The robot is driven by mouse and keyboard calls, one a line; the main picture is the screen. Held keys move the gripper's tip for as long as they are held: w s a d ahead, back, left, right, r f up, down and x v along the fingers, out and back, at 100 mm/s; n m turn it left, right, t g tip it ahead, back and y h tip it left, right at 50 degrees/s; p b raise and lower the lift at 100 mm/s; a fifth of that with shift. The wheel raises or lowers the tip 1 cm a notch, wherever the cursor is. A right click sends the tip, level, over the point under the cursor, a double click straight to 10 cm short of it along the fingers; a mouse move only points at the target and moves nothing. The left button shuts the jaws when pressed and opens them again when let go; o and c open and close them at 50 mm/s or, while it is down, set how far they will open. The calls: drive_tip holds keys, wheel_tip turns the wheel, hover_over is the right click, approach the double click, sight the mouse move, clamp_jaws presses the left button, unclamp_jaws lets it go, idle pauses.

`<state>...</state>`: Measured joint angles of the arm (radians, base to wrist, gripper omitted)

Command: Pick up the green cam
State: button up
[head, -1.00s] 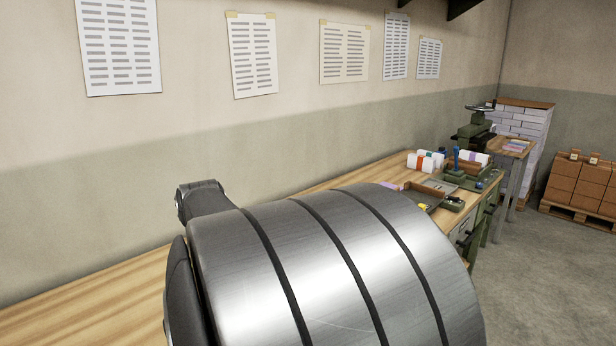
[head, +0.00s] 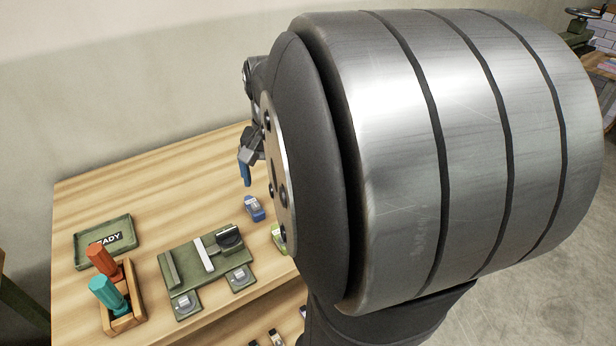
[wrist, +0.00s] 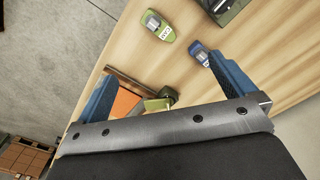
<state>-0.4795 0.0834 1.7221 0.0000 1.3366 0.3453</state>
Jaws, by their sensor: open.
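A small green labelled piece, likely the green cam, lies on the wooden bench. In the head view the green piece (head: 279,238) is partly hidden behind my arm. In the wrist view the green piece (wrist: 158,26) lies near the top, beyond my fingertips. A similar blue piece (head: 253,208) lies close to it; the blue piece (wrist: 200,53) is near my right-hand finger in the wrist view. My gripper (head: 246,168) has blue fingers and is above the bench. In the wrist view my gripper (wrist: 168,85) is open and empty, its fingers wide apart.
A green fixture plate (head: 208,262), a READY tray (head: 82,247) and a wooden holder (head: 126,317) with red and teal handles stand on the bench. A wooden-edged tray (wrist: 122,76) with an orange pad and an olive part shows between my fingers. The back of the bench is clear.

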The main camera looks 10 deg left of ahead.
wheel_tip(320, 180, down, 12)
drive_tip(key=m, duration=1)
drive_tip(key=shift+w+f+m, duration=0.15)
drive_tip(key=shift+f+m, duration=0.1)
drive_tip(key=shift+m, duration=0.15)
drive_tip(key=shift+s+f, duration=0.2)
drive_tip(key=shift+f, duration=2.45)
drive_tip(key=shift+c, duration=0.4)
drive_tip(key=c, duration=1.1)
drive_tip(key=shift+c, duration=0.5)
drive_tip(key=shift+r, duration=0.15)
